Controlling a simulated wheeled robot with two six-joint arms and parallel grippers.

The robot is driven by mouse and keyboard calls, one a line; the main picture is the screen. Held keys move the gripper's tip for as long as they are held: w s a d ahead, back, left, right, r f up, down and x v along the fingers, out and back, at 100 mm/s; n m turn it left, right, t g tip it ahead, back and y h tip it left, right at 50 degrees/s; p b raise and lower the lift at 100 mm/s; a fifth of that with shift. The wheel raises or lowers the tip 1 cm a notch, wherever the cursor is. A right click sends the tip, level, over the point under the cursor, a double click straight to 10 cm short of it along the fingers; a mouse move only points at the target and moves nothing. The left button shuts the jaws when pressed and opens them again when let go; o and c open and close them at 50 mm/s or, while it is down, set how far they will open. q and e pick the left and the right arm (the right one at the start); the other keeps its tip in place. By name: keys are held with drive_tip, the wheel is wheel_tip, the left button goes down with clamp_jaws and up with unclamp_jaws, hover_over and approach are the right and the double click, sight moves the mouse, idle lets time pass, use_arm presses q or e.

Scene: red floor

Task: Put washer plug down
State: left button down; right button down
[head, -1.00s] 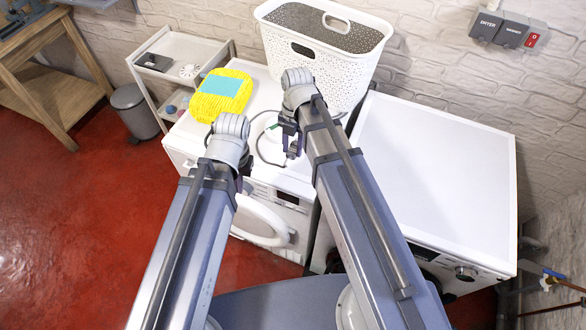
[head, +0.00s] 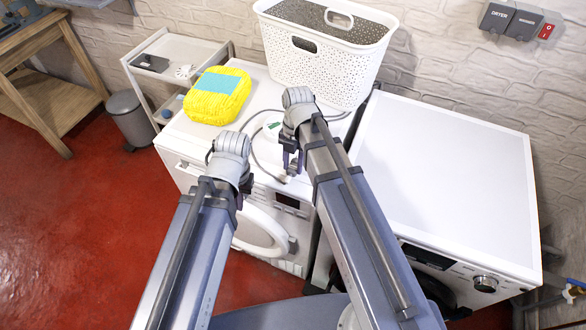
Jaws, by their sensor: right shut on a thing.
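The washer plug is mostly hidden by my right gripper (head: 291,168), which is shut on it above the front part of the white washer's top (head: 190,140). The plug's grey cable (head: 257,158) loops over the washer top and ends near the gripper's tips. I cannot tell whether the plug touches the surface. My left gripper (head: 240,198) is low in front of the washer's front edge, mostly hidden behind its own wrist, so its fingers do not show clearly.
A yellow sponge-like pack (head: 217,97) and a white perforated basket (head: 318,65) stand on the washer's top. A small white-green item (head: 272,127) lies near my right wrist. A second white machine (head: 445,165) at the right has a clear top. Wall switches (head: 515,20) are at upper right.

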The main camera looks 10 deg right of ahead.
sight(295, 163)
drive_tip(key=shift+f, duration=0.15)
drive_tip(key=c, duration=0.5)
unclamp_jaws()
wheel_tip(295, 163, up, 12)
drive_tip(key=w+p, duration=0.1)
drive_tip(key=p, duration=1.1)
drive_tip(key=s+a+m+h, duration=0.1)
drive_tip(key=s+m, duration=0.4)
drive_tip(key=m, duration=0.7)
drive_tip(key=s+a+m+t+h, duration=0.1)
drive_tip(key=s+a+m, duration=0.2)
drive_tip(key=m, duration=1)
drive_tip(key=s, duration=0.3)
drive_tip(key=shift+a, duration=0.35)
